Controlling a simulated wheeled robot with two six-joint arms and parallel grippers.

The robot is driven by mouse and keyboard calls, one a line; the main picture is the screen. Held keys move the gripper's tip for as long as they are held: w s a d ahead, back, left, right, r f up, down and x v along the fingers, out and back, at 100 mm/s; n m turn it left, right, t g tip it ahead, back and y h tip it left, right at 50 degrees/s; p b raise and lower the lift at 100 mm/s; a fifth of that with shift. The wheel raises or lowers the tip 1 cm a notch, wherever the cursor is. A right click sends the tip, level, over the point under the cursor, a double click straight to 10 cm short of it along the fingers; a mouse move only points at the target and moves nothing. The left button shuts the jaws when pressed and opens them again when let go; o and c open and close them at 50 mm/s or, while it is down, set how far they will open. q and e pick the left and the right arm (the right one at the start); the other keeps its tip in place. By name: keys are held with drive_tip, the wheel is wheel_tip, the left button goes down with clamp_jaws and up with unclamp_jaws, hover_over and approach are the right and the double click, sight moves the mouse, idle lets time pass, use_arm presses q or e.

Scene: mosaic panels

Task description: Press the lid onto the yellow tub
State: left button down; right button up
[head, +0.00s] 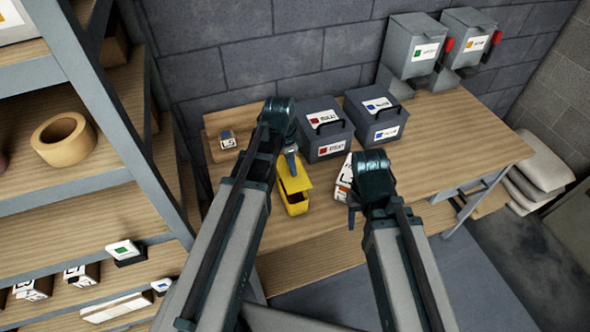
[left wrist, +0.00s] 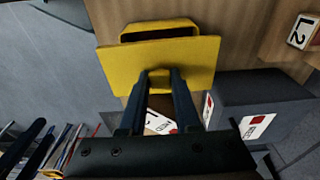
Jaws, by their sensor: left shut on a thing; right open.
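The yellow tub (head: 298,208) stands on the wooden bench, near its front edge. My left gripper (head: 291,166) is above it, pointing down. In the left wrist view, its fingers (left wrist: 158,78) are shut on the knob of the flat yellow lid (left wrist: 128,70). The lid also shows in the head view (head: 295,182). Beyond the lid, the tub's rim (left wrist: 160,24) and a strip of dark opening show, so the lid is not lined up over the whole mouth. I cannot tell whether lid and tub touch. My right gripper (head: 352,218) is open and empty, right of the tub.
Two dark grey lidded boxes (head: 325,130) (head: 377,118) stand behind the tub. A white labelled block (head: 344,176) is just right of it. A wooden tray (head: 215,122) is at the bench's left. Grey dispensers (head: 412,48) stand at the back right. The bench's right part is clear.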

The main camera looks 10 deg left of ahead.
use_arm(q)
drive_tip(key=shift+w, duration=0.1)
drive_tip(key=shift+f, duration=0.2)
wheel_tip(320, 180, down, 6)
drive_tip(key=b, duration=0.6)
drive_tip(key=shift+r, duration=0.1)
drive_tip(key=shift+f+b, duration=0.65)
drive_tip(key=shift+b, duration=0.15)
idle(1.6)
idle(0.3)
drive_tip(key=shift+c, duration=0.3)
unclamp_jaws()
drive_tip(key=shift+r, duration=0.15)
